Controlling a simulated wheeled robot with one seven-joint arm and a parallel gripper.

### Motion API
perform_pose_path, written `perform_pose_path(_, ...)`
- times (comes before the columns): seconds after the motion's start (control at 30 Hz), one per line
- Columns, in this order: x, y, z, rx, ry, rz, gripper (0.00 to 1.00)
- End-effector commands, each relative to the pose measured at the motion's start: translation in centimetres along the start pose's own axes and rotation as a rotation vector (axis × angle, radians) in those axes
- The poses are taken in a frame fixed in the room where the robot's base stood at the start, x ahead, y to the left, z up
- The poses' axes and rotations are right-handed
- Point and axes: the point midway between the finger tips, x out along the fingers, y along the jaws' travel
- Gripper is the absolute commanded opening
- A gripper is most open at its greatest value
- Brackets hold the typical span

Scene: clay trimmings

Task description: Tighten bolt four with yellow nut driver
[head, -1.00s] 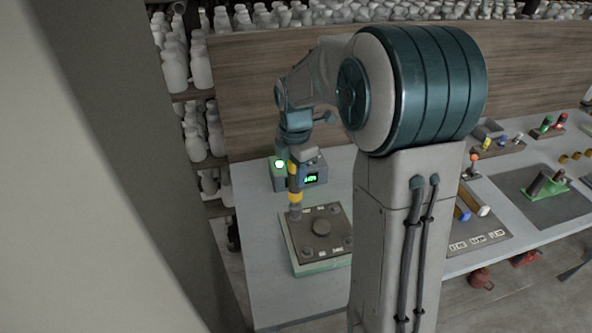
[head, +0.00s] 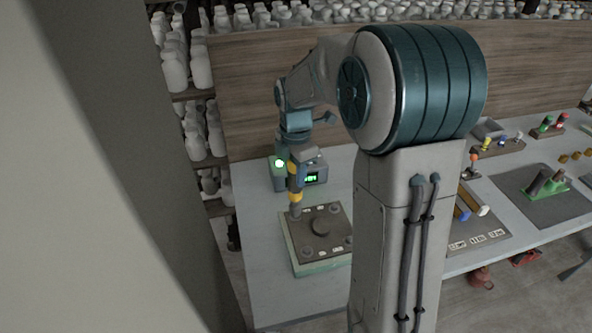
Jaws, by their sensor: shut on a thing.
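My gripper (head: 294,164) is at the left end of the bench and is shut on the yellow nut driver (head: 295,196). The driver hangs upright below the gripper. Its lower tip is at the far left corner of the square plate (head: 298,252), where it hides whatever lies beneath it. I cannot tell whether the tip sits on a bolt. The plate has a dark top, a pale green base, a round knob (head: 321,227) in its middle and bolts near its other corners, such as the near right bolt (head: 350,252). My arm hides the plate's right edge.
A grey box with a lit green display (head: 312,179) stands just behind the driver. To the right are a tool mat with a blue and a white-tipped handle (head: 482,210), and a dark mat with a green fixture (head: 545,187). Shelves of white bottles (head: 200,70) stand at the left.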

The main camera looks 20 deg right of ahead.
Motion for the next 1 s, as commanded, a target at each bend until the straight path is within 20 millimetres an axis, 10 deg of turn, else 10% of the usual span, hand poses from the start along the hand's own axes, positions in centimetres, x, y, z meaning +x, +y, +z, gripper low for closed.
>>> perform_pose_path(1.0, 1.5, 0.0, 0.0, 0.0, 0.0, 0.001, 0.05)
